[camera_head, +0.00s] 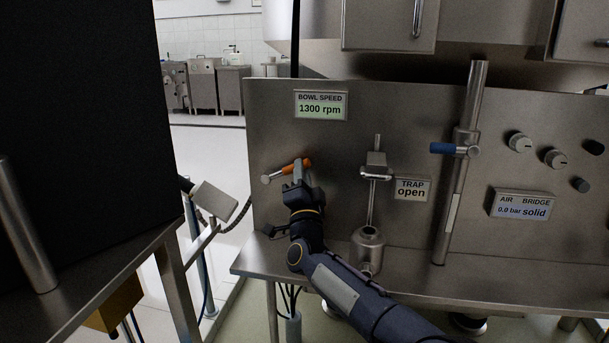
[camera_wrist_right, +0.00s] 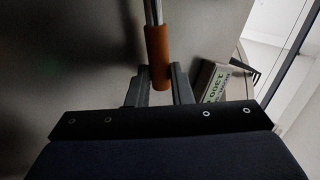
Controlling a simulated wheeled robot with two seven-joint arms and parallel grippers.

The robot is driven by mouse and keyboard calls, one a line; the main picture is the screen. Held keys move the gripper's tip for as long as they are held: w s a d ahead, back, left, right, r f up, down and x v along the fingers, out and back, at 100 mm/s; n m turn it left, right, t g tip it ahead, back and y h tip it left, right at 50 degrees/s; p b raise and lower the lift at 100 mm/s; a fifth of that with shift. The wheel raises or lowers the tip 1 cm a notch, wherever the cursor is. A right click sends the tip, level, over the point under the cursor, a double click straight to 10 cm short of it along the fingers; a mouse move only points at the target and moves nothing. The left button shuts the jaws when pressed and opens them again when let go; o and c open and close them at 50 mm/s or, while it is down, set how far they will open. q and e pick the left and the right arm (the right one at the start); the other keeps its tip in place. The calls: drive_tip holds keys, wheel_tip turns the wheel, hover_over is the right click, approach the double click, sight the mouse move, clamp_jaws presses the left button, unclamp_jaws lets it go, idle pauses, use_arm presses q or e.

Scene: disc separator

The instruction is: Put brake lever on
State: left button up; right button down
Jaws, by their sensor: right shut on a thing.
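The brake lever (camera_head: 270,177) is a metal rod with an orange grip, mounted on the steel panel below the bowl speed display. In the head view it slants up to the right from its round pivot end. My right gripper (camera_head: 302,178) is shut on the orange grip near its end. In the right wrist view the orange grip (camera_wrist_right: 158,55) sits between the two fingers (camera_wrist_right: 160,85), and the metal rod runs up out of the picture. The fingertips are partly hidden in the head view. My left gripper is not in view.
The bowl speed display (camera_head: 320,105) reads 1300 rpm. Right of my arm stand a metal trap fitting (camera_head: 370,200), a "TRAP open" sign (camera_head: 412,189) and a vertical pipe with a blue handle (camera_head: 443,148). Knobs (camera_head: 518,142) and an air bridge display (camera_head: 522,205) are farther right.

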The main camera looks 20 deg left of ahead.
drive_tip(key=shift+d+f+m+t+h+b, duration=0.1)
drive_tip(key=shift+f+m+t+h+b, duration=0.25)
drive_tip(key=shift+f+m+t+h, duration=0.45)
drive_tip(key=shift+r+m+g, duration=0.1)
drive_tip(key=shift+m+g, duration=0.2)
drive_tip(key=c, duration=1.3)
unclamp_jaws()
drive_tip(key=shift+r, duration=0.1)
drive_tip(key=shift+s+d, duration=0.1)
drive_tip(key=v, duration=0.7)
drive_tip(key=shift+s+f, duration=0.2)
drive_tip(key=shift+f, duration=0.05)
drive_tip(key=shift+d, duration=0.1)
